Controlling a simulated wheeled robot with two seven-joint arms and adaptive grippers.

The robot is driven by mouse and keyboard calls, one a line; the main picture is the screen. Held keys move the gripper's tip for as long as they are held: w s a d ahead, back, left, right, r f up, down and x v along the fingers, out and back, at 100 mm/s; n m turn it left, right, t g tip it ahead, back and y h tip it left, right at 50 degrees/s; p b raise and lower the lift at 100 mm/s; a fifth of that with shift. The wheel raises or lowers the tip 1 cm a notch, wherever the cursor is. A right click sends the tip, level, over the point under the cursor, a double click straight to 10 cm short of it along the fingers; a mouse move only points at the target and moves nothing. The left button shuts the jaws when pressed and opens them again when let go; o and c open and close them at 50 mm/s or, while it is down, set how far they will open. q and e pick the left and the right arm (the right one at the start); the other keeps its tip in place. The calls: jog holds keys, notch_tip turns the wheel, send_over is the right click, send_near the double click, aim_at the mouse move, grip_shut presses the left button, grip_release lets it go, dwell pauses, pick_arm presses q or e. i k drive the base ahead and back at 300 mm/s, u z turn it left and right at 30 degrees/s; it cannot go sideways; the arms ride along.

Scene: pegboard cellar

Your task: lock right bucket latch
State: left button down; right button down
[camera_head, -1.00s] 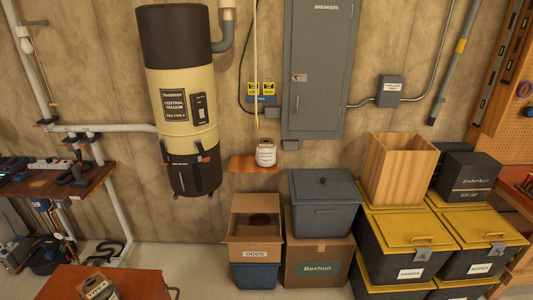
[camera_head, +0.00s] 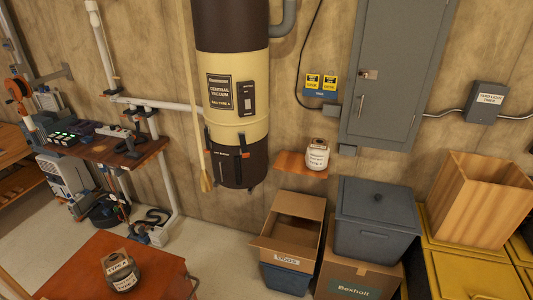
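The central vacuum (camera_head: 228,104) is a tall cream and dark brown cylinder on the concrete wall, upper centre. Its dark lower bucket (camera_head: 243,176) hangs at the bottom. A small latch (camera_head: 245,154) with an orange part is on the right of the bucket's front. The left side is partly covered by a hanging pole or cord, so its latch is hard to make out. The latch positions are too small to tell. Neither of my grippers is in view, and nothing of mine touches the vacuum.
The pale pole or cord (camera_head: 191,90) hangs in front of the vacuum's left side. An orange-brown table (camera_head: 75,266) with a jar (camera_head: 121,272) stands front left. An open cardboard box (camera_head: 275,247), a grey lidded bin (camera_head: 373,232) and a wooden box (camera_head: 487,205) stand right. Floor between is clear.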

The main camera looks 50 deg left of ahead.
aim_at(245, 154)
jog(key=u, duration=0.5)
jog(key=i, duration=1)
jog(key=u, duration=0.8)
